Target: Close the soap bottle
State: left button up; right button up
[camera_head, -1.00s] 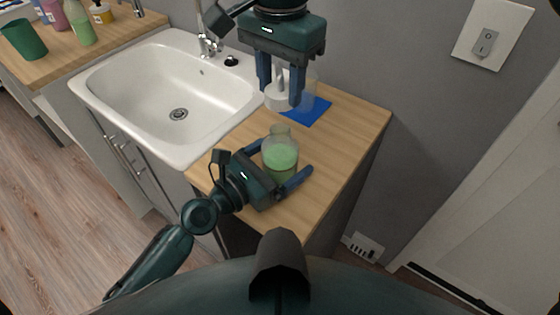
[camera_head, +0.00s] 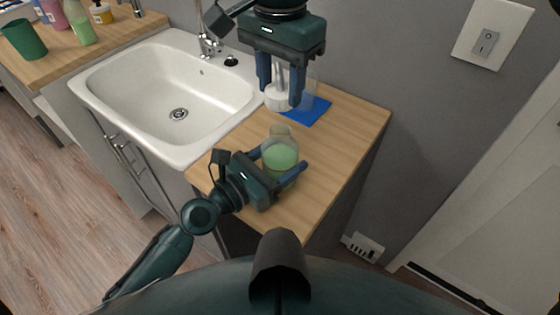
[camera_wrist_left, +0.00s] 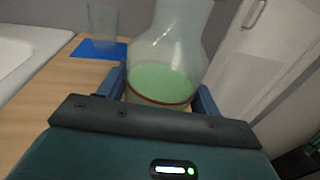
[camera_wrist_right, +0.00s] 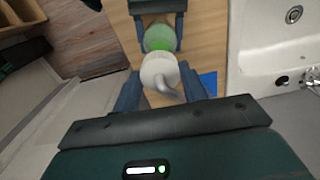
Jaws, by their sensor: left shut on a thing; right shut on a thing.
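The soap bottle (camera_head: 281,155) is clear, holds green liquid and stands upright on the wooden counter. My left gripper (camera_head: 280,163) is shut on the bottle, one finger on each side. In the left wrist view the bottle (camera_wrist_left: 163,82) sits between the fingers, its top cut off by the frame. The white pump cap (camera_head: 277,99) is apart from the bottle, above and behind it. My right gripper (camera_head: 281,98) points down and is shut on the cap. In the right wrist view the cap (camera_wrist_right: 160,72) is between the fingers and partly overlaps the bottle (camera_wrist_right: 159,38).
A clear glass (camera_wrist_left: 103,20) stands on a blue mat (camera_head: 311,111) behind the bottle. A white sink (camera_head: 160,100) with a faucet (camera_head: 207,42) lies to the left. A green cup (camera_head: 24,40) and several bottles stand at the far left. A grey wall borders the right.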

send_over(280, 131)
jog(key=shift+f, duration=2.5)
jog(key=shift+f, duration=0.9)
jog(key=shift+f, duration=0.5)
